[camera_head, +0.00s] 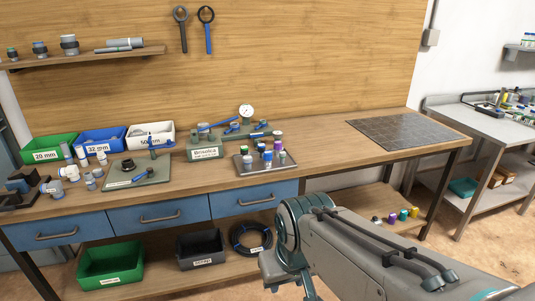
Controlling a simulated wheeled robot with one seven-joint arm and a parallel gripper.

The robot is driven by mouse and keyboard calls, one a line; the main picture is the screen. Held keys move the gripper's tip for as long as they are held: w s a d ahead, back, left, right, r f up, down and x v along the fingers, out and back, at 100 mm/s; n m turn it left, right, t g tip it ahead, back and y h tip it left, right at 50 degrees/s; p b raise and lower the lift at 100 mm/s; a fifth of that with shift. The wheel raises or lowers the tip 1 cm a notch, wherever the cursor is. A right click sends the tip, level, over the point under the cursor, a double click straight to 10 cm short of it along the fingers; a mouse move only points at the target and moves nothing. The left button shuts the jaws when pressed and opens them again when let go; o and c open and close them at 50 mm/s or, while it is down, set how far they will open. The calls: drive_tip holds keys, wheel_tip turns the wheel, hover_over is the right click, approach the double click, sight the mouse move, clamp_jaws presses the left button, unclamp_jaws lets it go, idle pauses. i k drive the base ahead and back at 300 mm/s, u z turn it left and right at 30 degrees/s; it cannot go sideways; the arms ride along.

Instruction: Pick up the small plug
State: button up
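A dark tray (240,167) on the workbench holds several small cylindrical fittings. Among them are a blue one (268,158), a grey one (282,158), another grey one (247,162) and one with a purple top (277,138). The small plug may be one of these, but they are too small to tell which. My arm reaches in from the lower right, in front of the bench and well apart from the tray.
The manifold with a round gauge (246,111) stands behind the tray. Green (49,149), blue (100,139) and white (150,135) bins and loose white fittings (69,173) are at left. A grey mat (408,131) lies at right. The wooden top (325,150) between tray and mat is clear.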

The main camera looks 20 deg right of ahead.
sight(282, 154)
drive_tip(key=z, duration=0.35)
drive_tip(key=i, duration=1.9)
drive_tip(key=z, duration=0.25)
